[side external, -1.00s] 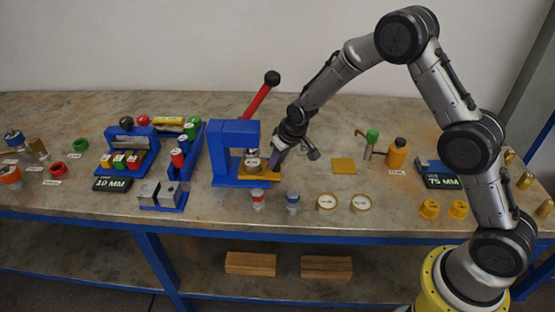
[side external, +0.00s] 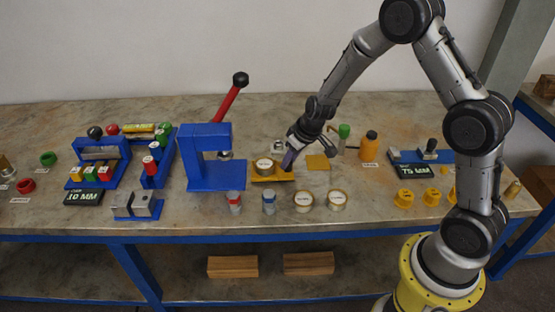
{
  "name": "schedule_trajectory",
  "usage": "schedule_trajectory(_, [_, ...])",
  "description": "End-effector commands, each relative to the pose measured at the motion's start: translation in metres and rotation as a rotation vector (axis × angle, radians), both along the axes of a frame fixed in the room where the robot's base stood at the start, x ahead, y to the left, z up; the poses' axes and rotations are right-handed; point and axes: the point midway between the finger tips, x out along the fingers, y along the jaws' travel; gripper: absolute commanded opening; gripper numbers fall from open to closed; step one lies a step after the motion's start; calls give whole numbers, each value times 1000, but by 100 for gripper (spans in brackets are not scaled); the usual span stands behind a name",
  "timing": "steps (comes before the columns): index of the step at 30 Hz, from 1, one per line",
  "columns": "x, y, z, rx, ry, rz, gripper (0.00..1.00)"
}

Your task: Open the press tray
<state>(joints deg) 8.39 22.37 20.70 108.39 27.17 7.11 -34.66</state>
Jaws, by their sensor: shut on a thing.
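The blue press (side external: 205,155) stands left of the middle of the table, with a red lever (side external: 229,103) tipped by a black knob raised to the upper right. Its yellow press tray (side external: 272,178) is drawn out to the right of the press body. A round metal piece with a pale top (side external: 264,166) sits on the tray. My gripper (side external: 289,160) is at the tray's right end and is shut on it. The fingertips are small here, and the exact grip on the tray's end is hard to make out.
In front of the press stand two small cylinders, one red-banded (side external: 234,202) and one blue-banded (side external: 269,202), and two round tins (side external: 304,201). Blue racks stand at left.

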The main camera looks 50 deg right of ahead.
Motion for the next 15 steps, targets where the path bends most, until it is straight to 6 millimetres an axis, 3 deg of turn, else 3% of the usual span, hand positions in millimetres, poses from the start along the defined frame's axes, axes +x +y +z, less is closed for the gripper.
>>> schedule_trajectory(13, [-5,-5,1,-2,-3,2,0])
schedule_trajectory(14, [-5,-5,1,-2,-3,2,33])
schedule_trajectory(15, [-5,-5,1,-2,-3,2,41])
